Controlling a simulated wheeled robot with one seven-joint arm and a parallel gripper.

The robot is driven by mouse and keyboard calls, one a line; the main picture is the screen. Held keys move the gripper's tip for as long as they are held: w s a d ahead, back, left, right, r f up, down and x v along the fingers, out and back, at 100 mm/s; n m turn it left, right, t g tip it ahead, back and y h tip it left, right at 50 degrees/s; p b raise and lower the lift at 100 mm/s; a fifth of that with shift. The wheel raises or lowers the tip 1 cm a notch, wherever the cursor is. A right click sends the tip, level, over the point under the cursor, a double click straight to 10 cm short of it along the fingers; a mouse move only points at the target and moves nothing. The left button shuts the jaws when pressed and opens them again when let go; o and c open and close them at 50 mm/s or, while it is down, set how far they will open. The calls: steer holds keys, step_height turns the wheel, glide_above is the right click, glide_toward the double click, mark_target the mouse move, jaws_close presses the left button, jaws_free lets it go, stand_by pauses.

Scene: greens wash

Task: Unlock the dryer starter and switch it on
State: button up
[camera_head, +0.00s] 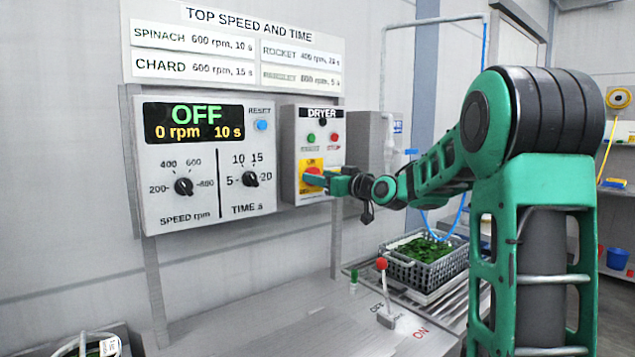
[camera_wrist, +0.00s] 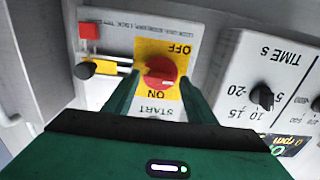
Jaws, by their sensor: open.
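The dryer starter box (camera_head: 287,165) is on the wall under the label DRYER. Its red rotary switch (camera_wrist: 161,71) sits on a yellow plate (camera_wrist: 182,47); in the wrist view, which is upside down, OFF is above it and ON below. A pale mark on the switch points left, between them. A yellow bar-like part (camera_wrist: 110,67) with a dark end reaches from the left towards the switch. A small red block (camera_wrist: 89,31) is near it. My gripper (camera_wrist: 158,82) is open, its fingers either side of the switch; contact cannot be told. It partly hides the switch in the head view.
The speed and time panel (camera_head: 208,211) is left of the starter; its display reads OFF, 0 rpm, 10 s. A red-knobbed lever (camera_head: 382,264) stands on the bench below. A crate of greens (camera_head: 396,271) is at the right. My arm fills the right side.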

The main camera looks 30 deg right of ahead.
steer(key=c, duration=1.1)
steer(key=shift+o, duration=0.3)
steer(key=shift+a, duration=0.2)
steer(key=shift+d, duration=0.15)
steer(key=shift+d+f+m, duration=0.1)
steer(key=shift+d+m, duration=0.05)
steer(key=shift+m, duration=2.85)
steer(key=shift+d+f+m, duration=0.1)
steer(key=shift+f+m, duration=0.05)
steer(key=shift+m, duration=2.85)
steer(key=shift+d+f+m, duration=0.1)
steer(key=shift+d+m, duration=0.05)
steer(key=shift+m, duration=2.85)
